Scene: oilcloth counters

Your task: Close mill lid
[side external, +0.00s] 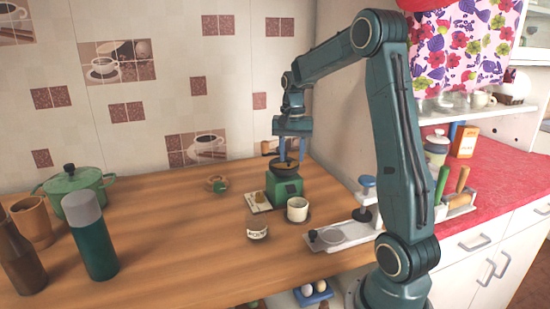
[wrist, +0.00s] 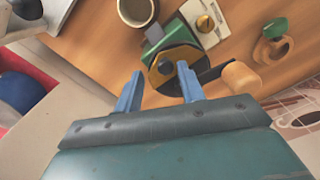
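The mill (side external: 284,188) is a green box with a dark and brass-coloured top, standing on the wooden counter. In the wrist view the mill (wrist: 168,36) shows its octagonal brass-rimmed top (wrist: 158,76) with a dark middle. A crank with a wooden knob (wrist: 242,76) sticks out to the right. I cannot tell the lid apart from the top or how far it is closed. My gripper (side external: 291,159) points down just above the mill. In the wrist view my gripper's (wrist: 159,71) blue fingers are apart, with nothing clearly held between them.
A white cup (side external: 297,209) stands close beside the mill, and a small jar (side external: 257,231) is in front. A white stand (side external: 330,236) is to the right. The counter's left middle (side external: 170,235) is free.

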